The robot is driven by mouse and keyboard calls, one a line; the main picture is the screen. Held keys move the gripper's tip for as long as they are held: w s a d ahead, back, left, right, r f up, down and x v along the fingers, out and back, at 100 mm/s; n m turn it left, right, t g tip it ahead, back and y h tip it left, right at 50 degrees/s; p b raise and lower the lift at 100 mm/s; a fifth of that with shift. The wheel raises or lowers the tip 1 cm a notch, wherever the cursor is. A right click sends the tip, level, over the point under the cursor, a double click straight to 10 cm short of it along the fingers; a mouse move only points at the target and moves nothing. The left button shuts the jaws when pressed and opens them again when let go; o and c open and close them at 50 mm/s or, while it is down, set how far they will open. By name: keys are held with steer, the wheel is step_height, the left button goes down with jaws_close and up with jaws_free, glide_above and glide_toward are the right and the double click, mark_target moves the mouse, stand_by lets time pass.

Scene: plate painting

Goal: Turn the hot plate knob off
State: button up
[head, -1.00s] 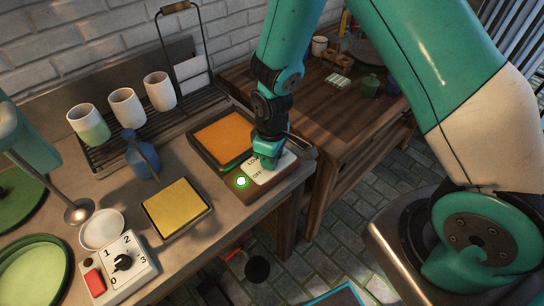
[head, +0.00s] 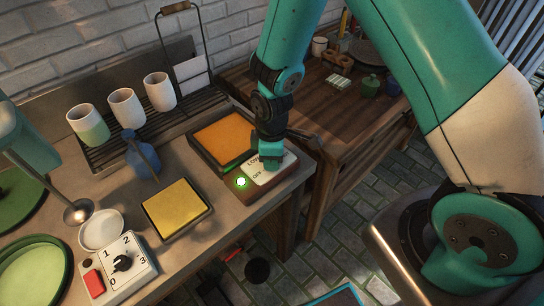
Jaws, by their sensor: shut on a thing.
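The hot plate (head: 224,138) has an orange top and sits at the right end of the grey bench. Its control box shows a white label (head: 261,179) with the words "LOW" and "OFF" in part. A green light (head: 241,183) glows on the box. My gripper (head: 268,163) points down over the label, shut on the knob, which the gripper hides. The knob's pointing direction cannot be seen.
A second control box (head: 123,262) with a dial, numbers and a red switch stands at the front left. A yellow sponge tray (head: 176,208), a blue bottle (head: 142,157) and white cups (head: 126,108) stand left of the hot plate. A wooden table (head: 330,100) stands to the right.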

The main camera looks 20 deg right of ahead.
steer(key=o, duration=0.9)
steer(key=shift+r, duration=0.1)
step_height(320, 180, up, 17)
steer(key=shift+r+b, duration=0.15)
steer(key=shift+b, duration=0.35)
steer(key=shift+r, duration=0.1)
steer(key=s+a+r+m+y, duration=0.1)
steer(key=s+r, duration=0.2)
steer(key=s, duration=0.3)
steer(key=s+a+r+m+y, duration=0.1)
steer(key=s+a+r+m, duration=0.1)
steer(key=s, duration=0.4)
steer(key=s+a+r+m+y, duration=0.1)
steer(key=s+r+m+y, duration=0.1)
steer(key=s+r, duration=0.2)
steer(key=shift+s+a, duration=0.2)
steer(key=shift+s, duration=0.95)
